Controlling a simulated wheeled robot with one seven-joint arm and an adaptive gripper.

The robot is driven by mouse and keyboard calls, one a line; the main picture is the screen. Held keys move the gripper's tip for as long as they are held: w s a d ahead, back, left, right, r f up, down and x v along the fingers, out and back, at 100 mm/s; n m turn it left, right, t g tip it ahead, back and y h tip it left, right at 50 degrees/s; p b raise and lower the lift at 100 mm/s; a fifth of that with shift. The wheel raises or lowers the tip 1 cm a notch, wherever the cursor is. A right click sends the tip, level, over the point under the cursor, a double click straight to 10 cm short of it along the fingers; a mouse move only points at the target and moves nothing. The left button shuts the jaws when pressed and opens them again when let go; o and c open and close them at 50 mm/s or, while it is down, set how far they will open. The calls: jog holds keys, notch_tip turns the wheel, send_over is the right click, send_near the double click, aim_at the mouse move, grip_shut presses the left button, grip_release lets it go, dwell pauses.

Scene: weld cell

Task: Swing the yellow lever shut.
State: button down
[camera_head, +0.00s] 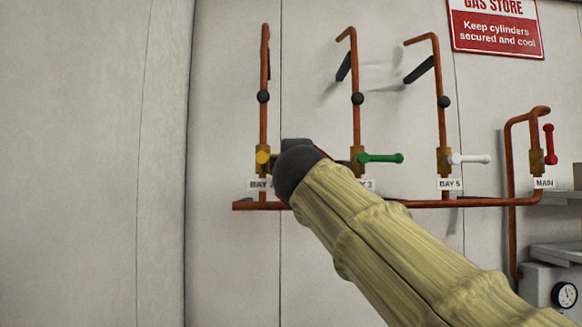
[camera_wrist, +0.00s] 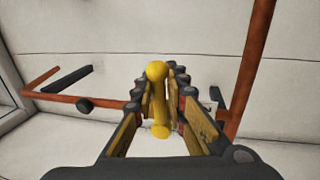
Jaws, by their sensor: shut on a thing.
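The yellow lever (camera_wrist: 158,98) sits between the two fingers of my gripper (camera_wrist: 162,95) in the wrist view, its round knob toward the fingertips. The fingers are shut on it. In the head view the lever's yellow hub (camera_head: 263,157) shows on the leftmost copper pipe, at the brass valve. My gripper (camera_head: 292,146) is at the right of that hub, and my sleeved arm reaches up to it from the lower right. The rest of the lever is hidden behind my gripper in the head view.
To the right, a green lever (camera_head: 380,158), a white lever (camera_head: 468,159) and an upright red lever (camera_head: 550,145) sit on neighbouring pipes. A copper pipe (camera_head: 430,204) runs along below the valves. A pressure gauge (camera_head: 564,294) is at lower right. The wall at left is bare.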

jog(key=shift+f, duration=0.15)
dwell(0.4)
jog(key=c, duration=1.9)
grip_release()
jog(key=shift+s, duration=0.1)
